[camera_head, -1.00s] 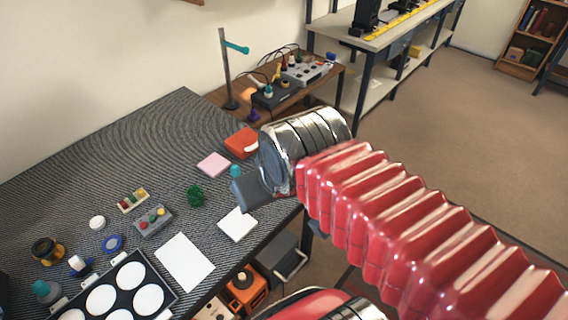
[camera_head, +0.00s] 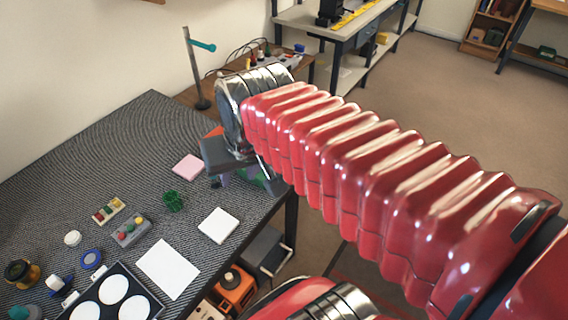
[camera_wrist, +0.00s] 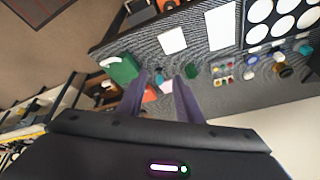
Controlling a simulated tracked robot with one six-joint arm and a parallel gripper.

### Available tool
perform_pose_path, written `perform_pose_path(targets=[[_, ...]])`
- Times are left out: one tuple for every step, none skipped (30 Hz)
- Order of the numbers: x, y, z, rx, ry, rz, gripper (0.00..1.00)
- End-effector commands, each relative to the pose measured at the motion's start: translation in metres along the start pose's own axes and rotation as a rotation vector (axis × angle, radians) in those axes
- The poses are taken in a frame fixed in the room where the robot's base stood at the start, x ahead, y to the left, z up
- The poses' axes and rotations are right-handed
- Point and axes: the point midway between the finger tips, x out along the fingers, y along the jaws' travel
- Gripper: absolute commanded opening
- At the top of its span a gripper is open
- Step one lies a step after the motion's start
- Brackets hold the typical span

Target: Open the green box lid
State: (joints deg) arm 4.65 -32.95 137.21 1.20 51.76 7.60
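In the head view only a small green patch (camera_head: 262,175) shows beside my gripper; the rest is hidden behind the arm. My gripper (camera_wrist: 160,76) is open, its two purple-grey fingers apart with nothing held between them. In the wrist view the left finger overlaps the box's right side; I cannot tell whether they touch.
A pink pad (camera_head: 188,167), a dark green tangled piece (camera_head: 173,201) and a white square (camera_head: 218,225) lie on the grey patterned table (camera_head: 110,150). A black tray with white discs (camera_head: 113,290) is at front left. An upright post (camera_head: 195,75) stands behind the gripper.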

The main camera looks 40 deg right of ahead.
Motion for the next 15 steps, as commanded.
perform_pose_path(targets=[[0.005,0.006,-0.009,0.046,-0.017,0.008,0.33],[0.008,0.01,-0.013,0.072,-0.025,0.011,0.33],[0.012,0.014,-0.02,0.109,-0.036,0.016,0.33],[0.015,0.018,-0.024,0.136,-0.043,0.018,0.33],[0.018,0.021,-0.029,0.164,-0.051,0.021,0.33],[0.022,0.026,-0.035,0.2,-0.062,0.025,0.33],[0.025,0.031,-0.04,0.227,-0.068,0.029,0.33],[0.029,0.035,-0.044,0.255,-0.076,0.032,0.33],[0.034,0.041,-0.05,0.291,-0.085,0.036,0.33],[0.037,0.045,-0.054,0.319,-0.094,0.039,0.33],[0.041,0.05,-0.058,0.346,-0.101,0.042,0.33],[0.046,0.056,-0.063,0.383,-0.11,0.046,0.33],[0.05,0.061,-0.067,0.411,-0.117,0.05,0.33],[0.054,0.067,-0.071,0.438,-0.124,0.053,0.33],[0.06,0.074,-0.075,0.476,-0.134,0.057,0.33]])
